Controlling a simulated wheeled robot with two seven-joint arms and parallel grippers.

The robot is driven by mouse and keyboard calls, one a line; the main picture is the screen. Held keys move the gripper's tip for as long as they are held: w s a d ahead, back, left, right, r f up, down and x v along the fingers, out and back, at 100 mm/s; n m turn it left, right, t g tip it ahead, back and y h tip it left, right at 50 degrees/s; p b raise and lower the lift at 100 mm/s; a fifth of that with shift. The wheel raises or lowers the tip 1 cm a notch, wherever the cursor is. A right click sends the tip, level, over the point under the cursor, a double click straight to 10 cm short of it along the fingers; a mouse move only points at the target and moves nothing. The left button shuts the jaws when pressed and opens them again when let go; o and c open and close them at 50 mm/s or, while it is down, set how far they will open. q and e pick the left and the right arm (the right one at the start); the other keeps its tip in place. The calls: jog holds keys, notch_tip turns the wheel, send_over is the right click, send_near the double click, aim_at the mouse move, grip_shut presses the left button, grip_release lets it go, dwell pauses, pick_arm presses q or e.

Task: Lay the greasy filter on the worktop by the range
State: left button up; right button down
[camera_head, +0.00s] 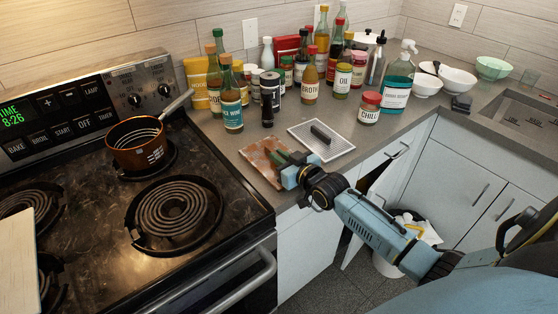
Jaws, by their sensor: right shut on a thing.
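The greasy filter (262,154), a flat panel stained brown and rusty, is over the worktop strip (231,139) just right of the range. It looks flat, on or just above the surface; I cannot tell if it fully rests there. My right gripper (289,166) reaches in from the lower right and is shut on the filter's right edge, covering that part. The range (100,235) stands at the left, its right edge close beside the filter. My left gripper is not in view.
A clean, pale mesh panel with a black bar on it (335,149) lies right behind the filter. Several bottles and jars crowd the back, with a chili jar (369,108) nearest. A copper pot (135,146) stands on a rear burner. A cupboard door below hangs open by a bin.

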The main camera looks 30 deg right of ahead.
notch_tip(320, 180, up, 9)
jog(key=shift+f+p, duration=0.1)
jog(key=shift+p, duration=0.45)
jog(key=a, duration=0.1)
jog(key=s+a+f, duration=0.1)
jog(key=a, duration=0.1)
jog(key=s+a, duration=0.1)
jog(key=a, duration=0.1)
jog(key=shift+s+a+f+b, duration=0.15)
jog(key=shift+s+f+b, duration=0.1)
jog(key=shift+f+b, duration=0.1)
jog(key=s+a+r+h+b, duration=0.1)
jog(key=s+a+r, duration=0.1)
jog(key=s+a, duration=0.7)
jog(key=shift+s+a+r+m, duration=0.2)
jog(key=shift+s+m, duration=0.2)
jog(key=shift+s, duration=0.15)
